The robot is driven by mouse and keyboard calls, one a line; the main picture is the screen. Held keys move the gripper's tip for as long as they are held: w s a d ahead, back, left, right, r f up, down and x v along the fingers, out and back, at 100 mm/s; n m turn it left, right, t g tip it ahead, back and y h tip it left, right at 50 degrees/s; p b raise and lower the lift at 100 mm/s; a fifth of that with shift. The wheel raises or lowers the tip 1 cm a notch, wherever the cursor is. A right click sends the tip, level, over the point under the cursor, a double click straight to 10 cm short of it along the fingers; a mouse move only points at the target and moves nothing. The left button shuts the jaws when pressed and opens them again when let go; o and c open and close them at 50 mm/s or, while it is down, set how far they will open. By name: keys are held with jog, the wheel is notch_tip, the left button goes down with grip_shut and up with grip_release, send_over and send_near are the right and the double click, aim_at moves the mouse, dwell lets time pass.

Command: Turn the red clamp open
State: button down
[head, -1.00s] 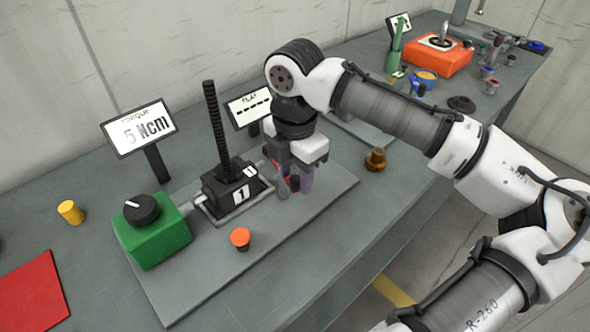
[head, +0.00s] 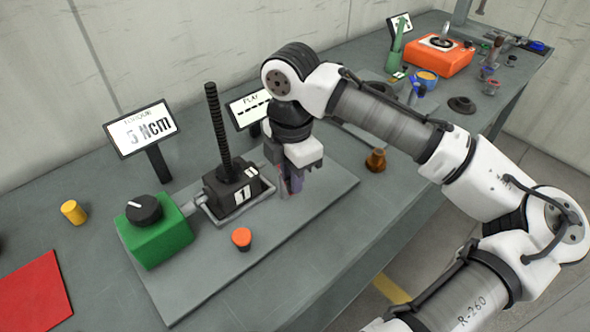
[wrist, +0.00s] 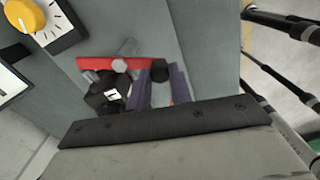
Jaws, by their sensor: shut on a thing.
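The red clamp (wrist: 110,63) shows in the wrist view as a long red bar with a grey bolt head on it and a black knob at its right end. In the head view it is mostly hidden behind my gripper. My gripper (head: 291,187) points down at the right side of the black screw jack (head: 232,190) marked 1. In the wrist view its two purple-grey fingers (wrist: 160,86) stand on either side of the red clamp's black-knobbed end, shut on it. The exact contact is partly hidden.
The jack stands on a grey plate, linked to a green box (head: 155,235) with a black dial. An orange-topped button (head: 241,238) is in front and a brown knob (head: 376,160) right. Two signs (head: 141,129) stand behind.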

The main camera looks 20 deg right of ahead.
jog(key=shift+w+a+m+p, duration=0.15)
jog(key=shift+a+m+p, duration=0.3)
jog(key=shift+m, duration=0.65)
jog(key=shift+w+a+m+p, duration=0.15)
jog(key=shift+a+m+p, duration=0.3)
jog(key=shift+m, duration=0.65)
jog(key=shift+a, duration=0.1)
jog(key=c, duration=1.3)
grip_release()
jog(key=shift+o, duration=0.2)
jog(key=shift+r, duration=0.1)
notch_tip(320, 180, up, 14)
jog(key=b, duration=0.1)
jog(key=shift+f, duration=0.25)
